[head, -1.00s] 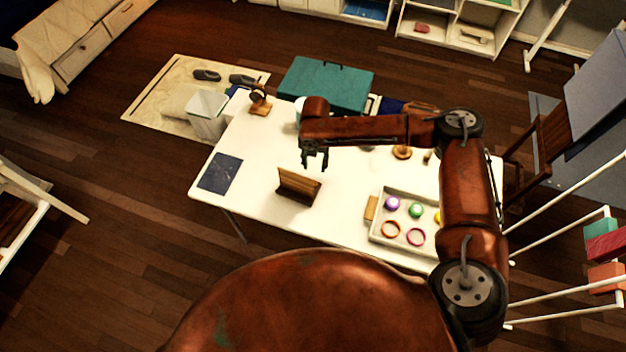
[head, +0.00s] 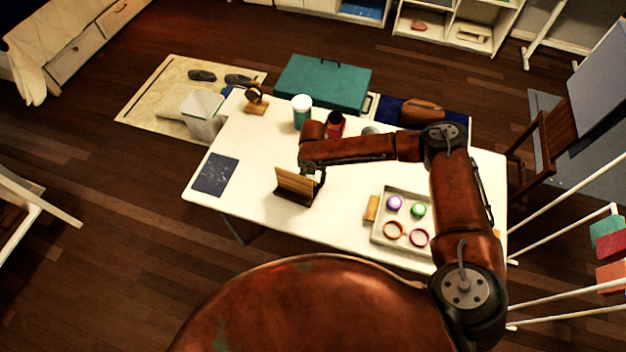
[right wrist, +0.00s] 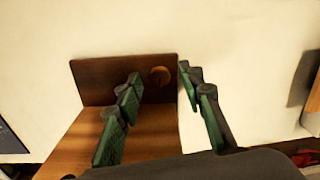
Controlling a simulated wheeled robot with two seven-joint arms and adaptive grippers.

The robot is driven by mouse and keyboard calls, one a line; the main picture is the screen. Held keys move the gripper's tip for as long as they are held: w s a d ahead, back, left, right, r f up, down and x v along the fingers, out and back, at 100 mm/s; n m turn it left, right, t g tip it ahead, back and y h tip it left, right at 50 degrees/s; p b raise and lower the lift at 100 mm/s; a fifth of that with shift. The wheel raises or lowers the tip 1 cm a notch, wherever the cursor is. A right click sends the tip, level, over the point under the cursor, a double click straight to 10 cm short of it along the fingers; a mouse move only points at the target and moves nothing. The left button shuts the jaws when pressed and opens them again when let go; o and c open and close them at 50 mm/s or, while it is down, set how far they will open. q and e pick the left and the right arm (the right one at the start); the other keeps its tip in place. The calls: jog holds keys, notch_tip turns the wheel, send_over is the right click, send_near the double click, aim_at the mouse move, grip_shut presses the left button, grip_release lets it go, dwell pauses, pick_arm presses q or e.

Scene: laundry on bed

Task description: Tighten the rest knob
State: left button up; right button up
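The wooden rest (head: 296,184), an upright board on a dark base, stands near the front of the white table, left of the middle. In the right wrist view the rest (right wrist: 85,82) shows a dark board and a lighter board. A small round brown knob (right wrist: 160,76) is near one end of the dark board. My right gripper (head: 319,173) is down at the right end of the rest. In the right wrist view its fingers (right wrist: 159,74) are apart, with the knob between them in the picture; contact cannot be told. My left gripper is not in view.
A light tray (head: 375,233) with several coloured rings and round pieces lies right of the rest, beside a small wood block (head: 372,208). A dark blue sheet (head: 216,174) lies left. A white-lidded jar (head: 302,112) and red can (head: 336,124) stand behind my arm.

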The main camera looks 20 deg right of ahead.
jog(key=shift+c, duration=0.2)
grip_shut()
dwell(0.3)
